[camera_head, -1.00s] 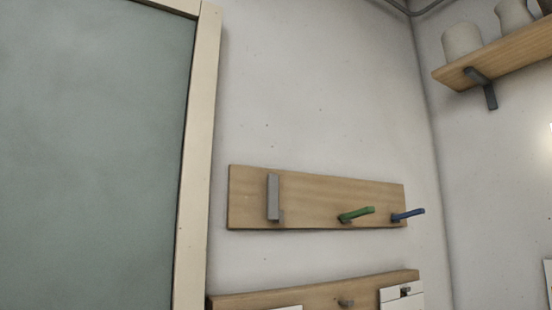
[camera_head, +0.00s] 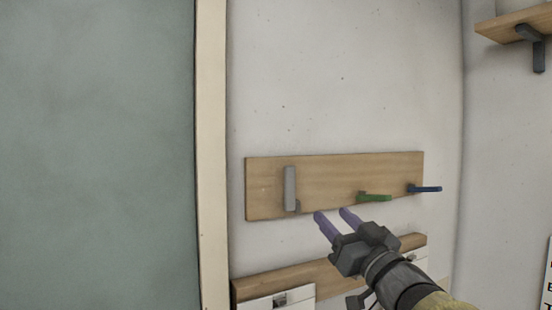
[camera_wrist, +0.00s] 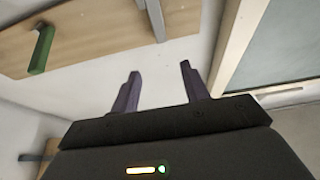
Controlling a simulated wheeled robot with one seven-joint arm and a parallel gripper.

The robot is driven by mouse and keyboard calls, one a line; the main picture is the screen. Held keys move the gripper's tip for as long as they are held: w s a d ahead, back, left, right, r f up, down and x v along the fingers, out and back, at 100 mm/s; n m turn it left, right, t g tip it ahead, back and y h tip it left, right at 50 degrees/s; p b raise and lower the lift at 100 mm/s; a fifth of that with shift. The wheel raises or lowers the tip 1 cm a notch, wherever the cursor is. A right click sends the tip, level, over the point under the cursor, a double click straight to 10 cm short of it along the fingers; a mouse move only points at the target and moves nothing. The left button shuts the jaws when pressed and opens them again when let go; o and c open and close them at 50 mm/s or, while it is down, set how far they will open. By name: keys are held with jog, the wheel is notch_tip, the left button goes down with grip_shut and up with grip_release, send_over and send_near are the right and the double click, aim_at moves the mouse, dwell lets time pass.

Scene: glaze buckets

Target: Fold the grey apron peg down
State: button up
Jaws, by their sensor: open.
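The grey apron peg (camera_head: 290,188) stands upright, folded up against the wooden board (camera_head: 330,172) on the wall. In the wrist view the grey peg (camera_wrist: 156,18) shows at the top, beyond my fingertips. The green peg (camera_head: 374,197) and the blue peg (camera_head: 425,189) stick out from the board to its right. My gripper (camera_head: 333,214) is open and empty, with its two purple fingers just below the board, right of and below the grey peg. My fingers also show in the wrist view (camera_wrist: 160,78), apart, with bare wall between them.
A lower wooden rail (camera_head: 330,279) with white cards (camera_head: 280,303) hangs beneath the board, behind my gripper. A pale door frame (camera_head: 211,150) stands to the left. A shelf (camera_head: 510,27) is at upper right. The wall above the board is clear.

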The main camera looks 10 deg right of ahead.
aim_at(291, 173)
jog(key=shift+w+a+r, duration=0.1)
jog(key=shift+r, duration=0.05)
jog(key=p+x, duration=0.7)
jog(key=x, duration=0.9)
jog(key=shift+w+r+p, duration=0.2)
jog(key=shift+w+p, duration=0.15)
jog(key=shift+p, duration=0.05)
jog(key=shift+w+a, duration=0.15)
jog(key=shift+w, duration=0.1)
grip_shut()
